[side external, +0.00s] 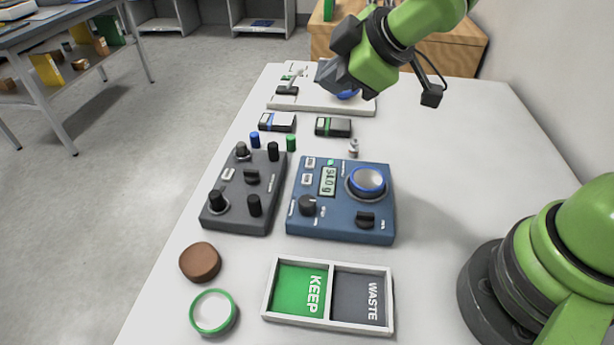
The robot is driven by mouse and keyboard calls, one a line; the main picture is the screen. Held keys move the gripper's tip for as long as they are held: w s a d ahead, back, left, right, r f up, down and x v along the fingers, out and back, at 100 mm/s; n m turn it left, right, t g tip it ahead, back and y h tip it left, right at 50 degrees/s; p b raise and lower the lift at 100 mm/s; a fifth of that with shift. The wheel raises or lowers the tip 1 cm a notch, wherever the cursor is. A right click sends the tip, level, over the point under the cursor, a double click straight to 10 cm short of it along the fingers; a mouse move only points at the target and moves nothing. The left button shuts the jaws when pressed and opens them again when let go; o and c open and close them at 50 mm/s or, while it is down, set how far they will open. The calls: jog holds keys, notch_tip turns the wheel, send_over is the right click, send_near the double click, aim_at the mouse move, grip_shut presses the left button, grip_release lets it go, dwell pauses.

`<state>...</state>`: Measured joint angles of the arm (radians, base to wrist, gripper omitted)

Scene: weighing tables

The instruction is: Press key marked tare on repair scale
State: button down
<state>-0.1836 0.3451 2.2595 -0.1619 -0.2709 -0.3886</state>
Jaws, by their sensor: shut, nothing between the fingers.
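A blue scale (343,228) stands mid-table with a silver-rimmed blue pan (367,181) and a display (328,181) that seems to read 94.0 g. It has small white keys (308,179) left of the display, a green light, and black knobs; the key lettering is too small to read. A white device (362,106) lies farther back, with a blue round part (348,95) partly hidden by my gripper. My gripper (322,75) is shut and empty, over the white device and well away from the blue scale. I cannot tell which one is the repair scale.
A dark grey knobbed box (238,214) adjoins the blue scale on the left. In front are a KEEP/WASTE tray (328,324), a brown disc (200,262) and a green-rimmed dish (212,312). Two small boxes (333,127) lie behind the scale. The table's right side is clear.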

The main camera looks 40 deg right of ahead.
aim_at(307, 181)
jog(key=w+a+f+n+y, duration=0.1)
jog(key=a+f+n+y, duration=0.1)
jog(key=a+f+n, duration=0.2)
notch_tip(307, 181, down, 2)
jog(key=shift+w, duration=0.25)
jog(key=shift+f, duration=0.15)
jog(key=shift+f, duration=4.25)
jog(key=shift+f, duration=0.15)
jog(key=shift+f, duration=0.3)
jog(key=shift+f, duration=0.6)
jog(key=shift+r, duration=0.1)
jog(key=shift+s+d+r+g, duration=0.1)
jog(key=shift+s+r+g, duration=0.25)
jog(key=shift+s, duration=0.1)
